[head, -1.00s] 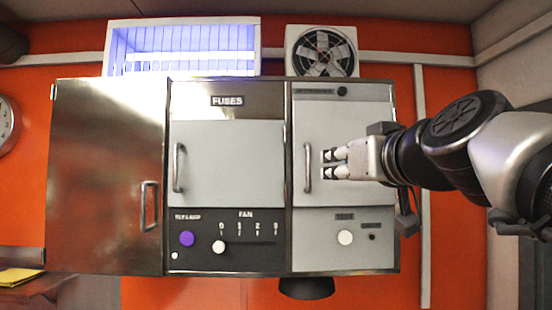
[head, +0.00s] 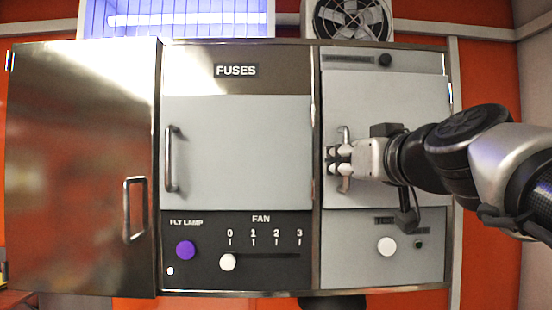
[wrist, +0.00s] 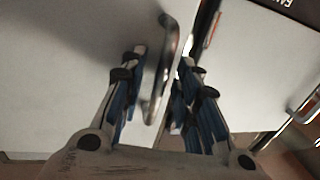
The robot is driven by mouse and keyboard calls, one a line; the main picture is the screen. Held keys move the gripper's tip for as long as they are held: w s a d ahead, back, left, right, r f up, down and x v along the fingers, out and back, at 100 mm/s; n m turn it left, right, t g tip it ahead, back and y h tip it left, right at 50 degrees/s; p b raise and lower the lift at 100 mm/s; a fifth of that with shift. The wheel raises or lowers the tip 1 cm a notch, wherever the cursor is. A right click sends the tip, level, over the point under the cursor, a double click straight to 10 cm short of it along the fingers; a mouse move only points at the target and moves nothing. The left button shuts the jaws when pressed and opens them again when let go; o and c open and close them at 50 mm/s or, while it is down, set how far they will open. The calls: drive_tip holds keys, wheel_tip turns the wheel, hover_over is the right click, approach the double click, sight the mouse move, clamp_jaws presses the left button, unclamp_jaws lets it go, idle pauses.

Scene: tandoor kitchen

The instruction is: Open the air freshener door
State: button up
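The right-hand grey door (head: 400,100) of the wall cabinet is shut. The label above it (head: 349,59) is too small to read. Its curved metal bar handle (head: 344,133) stands upright near the door's left edge. My gripper (head: 333,160) is at the middle of this handle and hides part of it. In the wrist view, the handle (wrist: 170,62) runs between the two blue-padded fingers of my gripper (wrist: 160,92). The fingers are spread, with a gap visible beside the bar, so they are around it and not closed on it.
The middle FUSES door (head: 245,150) with its own handle (head: 172,160) is shut, left of my gripper. A steel door (head: 80,170) is further left. Below are a purple button (head: 185,250), a fan slider (head: 228,262) and a white knob (head: 387,246). A fan (head: 347,18) is above.

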drive_tip(key=shift+c, duration=0.4)
clamp_jaws()
idle(0.5)
